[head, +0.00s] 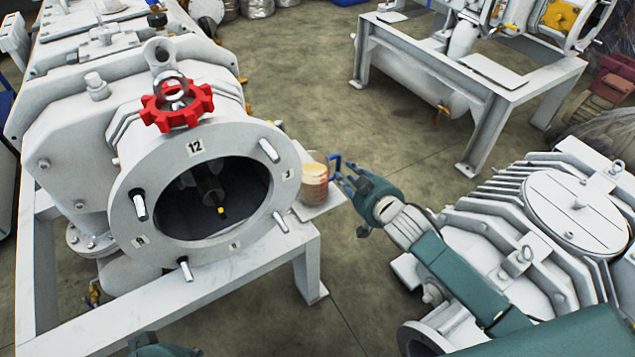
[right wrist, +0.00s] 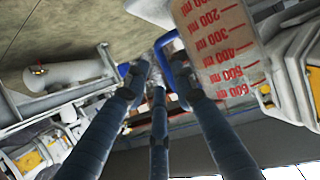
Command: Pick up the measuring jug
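The measuring jug (head: 314,187) is clear with an amber tint, red markings and a blue handle (head: 335,166). It stands on a pale ledge right of the big round flange. In the right wrist view the jug's scale (right wrist: 218,45) appears large at upper right. My right gripper (head: 348,178) is at the handle side of the jug. Its fingers (right wrist: 158,80) are spread, with part of the blue handle (right wrist: 166,45) showing between the tips. Contact cannot be told. Of my left arm only a teal part (head: 160,346) shows at the bottom edge; its fingers are mostly out of frame.
The white machine with the flange (head: 195,147) and a red handwheel (head: 177,104) fills the left. A finned grey pump (head: 530,215) stands under my right arm. A white frame (head: 480,85) with a tank is behind. Floor between is clear.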

